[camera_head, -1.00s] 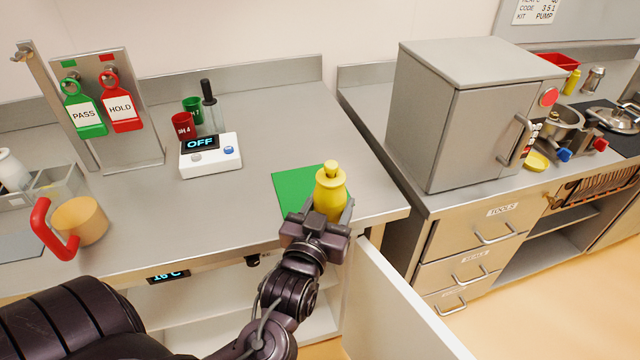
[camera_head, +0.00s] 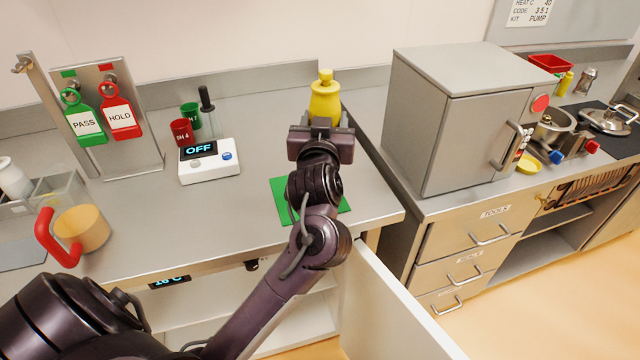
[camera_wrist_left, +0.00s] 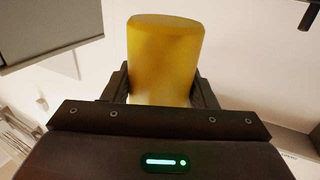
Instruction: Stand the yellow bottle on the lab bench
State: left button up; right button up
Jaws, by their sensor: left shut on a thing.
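The yellow bottle (camera_head: 325,98) is upright in the head view, near the back of the left bench. My left gripper (camera_head: 322,130) is shut on it. The bottle's lower part is hidden behind the gripper, so I cannot tell from the head view whether it touches the bench. In the left wrist view the yellow bottle (camera_wrist_left: 165,60) sits between the two fingers of the left gripper (camera_wrist_left: 163,92). The lab bench (camera_head: 255,130) is a grey metal top with a raised back edge. My right gripper is not in view.
A green mat (camera_head: 283,203) lies near the bench's front right corner, partly behind my arm. A white meter reading OFF (camera_head: 209,162) stands left of the bottle, with red (camera_head: 181,132) and green cups. A grey cabinet (camera_head: 450,120) stands on the right counter, beyond a gap.

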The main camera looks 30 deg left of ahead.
pick_arm(q)
notch_tip(320, 180, down, 15)
dwell(0.5)
jog(key=shift+f, duration=0.2)
jog(key=o, duration=1.5)
jog(key=shift+c, duration=0.2)
